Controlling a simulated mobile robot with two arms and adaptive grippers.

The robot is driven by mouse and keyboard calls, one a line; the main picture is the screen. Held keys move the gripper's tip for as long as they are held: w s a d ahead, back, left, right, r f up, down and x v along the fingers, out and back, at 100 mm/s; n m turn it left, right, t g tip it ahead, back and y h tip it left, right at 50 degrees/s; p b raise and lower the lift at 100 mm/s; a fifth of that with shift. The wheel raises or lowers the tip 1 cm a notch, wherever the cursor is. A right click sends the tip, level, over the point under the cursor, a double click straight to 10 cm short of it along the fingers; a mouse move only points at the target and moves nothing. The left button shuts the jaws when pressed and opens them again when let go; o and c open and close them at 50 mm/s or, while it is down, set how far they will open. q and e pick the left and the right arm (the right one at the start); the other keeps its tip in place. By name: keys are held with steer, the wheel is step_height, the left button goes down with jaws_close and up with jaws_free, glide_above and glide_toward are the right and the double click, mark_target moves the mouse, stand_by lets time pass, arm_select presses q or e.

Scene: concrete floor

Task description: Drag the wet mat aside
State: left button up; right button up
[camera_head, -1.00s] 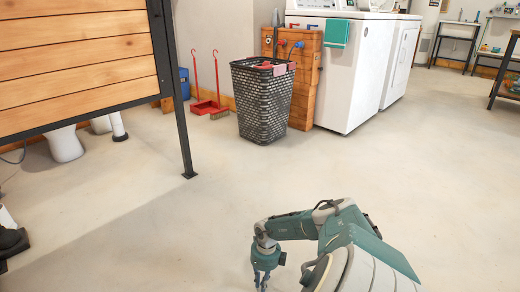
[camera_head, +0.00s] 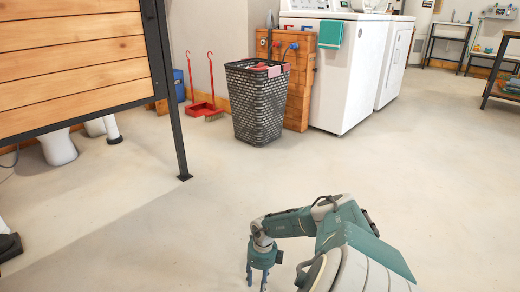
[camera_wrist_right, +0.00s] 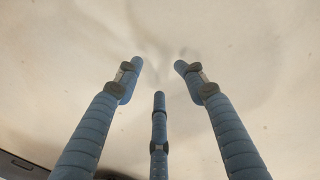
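No mat can be made out in the head view or the right wrist view. My right gripper (camera_head: 257,281) is low at the bottom middle of the head view, fingers pointing down above bare concrete floor. In the right wrist view the three blue fingers of this gripper (camera_wrist_right: 158,75) are spread apart with nothing between them. Beyond them is pale floor (camera_wrist_right: 160,30) with faint shadows. A dark strip (camera_wrist_right: 20,162) shows at the lower left corner; I cannot tell what it is. My left gripper is not in view.
A wooden panel (camera_head: 70,60) on a black frame stands at left. A dark wicker basket (camera_head: 256,105), a red dustpan (camera_head: 204,107) and white washing machines (camera_head: 345,75) stand at the back. A dark object (camera_head: 8,245) is at the left edge. The middle floor is clear.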

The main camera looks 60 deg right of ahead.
step_height(320, 180, up, 11)
steer(key=d, duration=0.1)
steer(key=shift+s+f, duration=0.15)
